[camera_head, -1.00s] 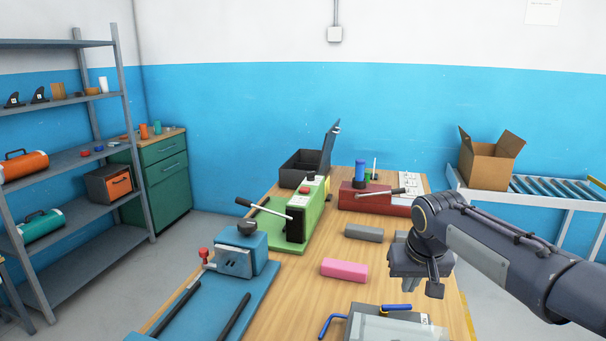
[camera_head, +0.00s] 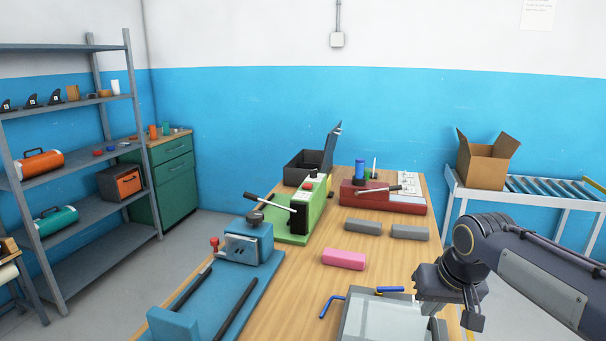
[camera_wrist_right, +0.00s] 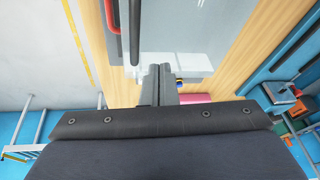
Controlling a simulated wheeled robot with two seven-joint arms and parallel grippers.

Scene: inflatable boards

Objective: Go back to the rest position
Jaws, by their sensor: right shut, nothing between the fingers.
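My right gripper (camera_head: 430,308) hangs at the right edge of the wooden workbench (camera_head: 300,290), beside the grey machine with a clear plate (camera_head: 385,318) at the front. In the right wrist view its two fingers (camera_wrist_right: 163,72) are together with nothing between them. My left gripper is not in view. A pink block (camera_head: 343,260) and two grey blocks (camera_head: 363,227) (camera_head: 409,232) lie on the bench, apart from the gripper.
A blue press (camera_head: 248,243), a green press (camera_head: 300,212) and a red machine (camera_head: 385,200) stand on the bench. A roller conveyor (camera_head: 545,187) with an open cardboard box (camera_head: 485,164) is behind right. A shelf rack (camera_head: 85,208) stands left. Floor shows between rack and bench.

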